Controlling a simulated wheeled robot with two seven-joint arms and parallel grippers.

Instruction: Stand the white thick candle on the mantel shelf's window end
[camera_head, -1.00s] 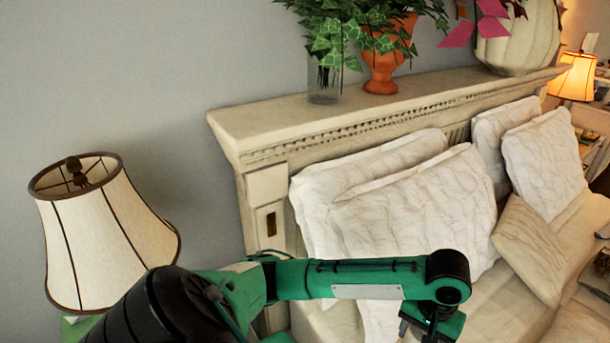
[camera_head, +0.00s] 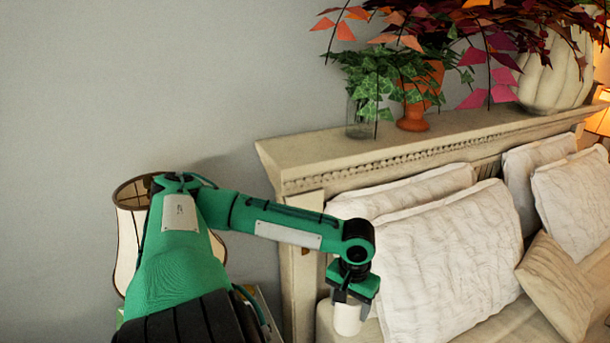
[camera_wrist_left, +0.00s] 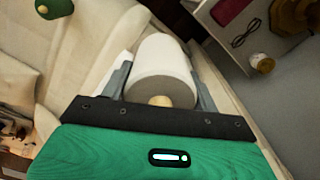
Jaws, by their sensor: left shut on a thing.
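The white thick candle (camera_head: 347,319) is held in my left gripper (camera_head: 352,297), below the level of the mantel shelf and in front of the headboard's left post. In the left wrist view the candle (camera_wrist_left: 165,75) sits between the two grey fingers of the left gripper (camera_wrist_left: 163,78), which touch its sides. The mantel shelf (camera_head: 290,151) runs along the wall above the pillows. Its near left end is bare. The window is not in view, so I cannot tell which end is the window end. My right gripper is not in view.
On the shelf stand a glass vase with ivy (camera_head: 362,118), a terracotta pot (camera_head: 413,115) and a large white pumpkin-like vase (camera_head: 552,80). A lampshade (camera_head: 130,230) stands left, partly behind my arm. White pillows (camera_head: 450,260) lie below the shelf.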

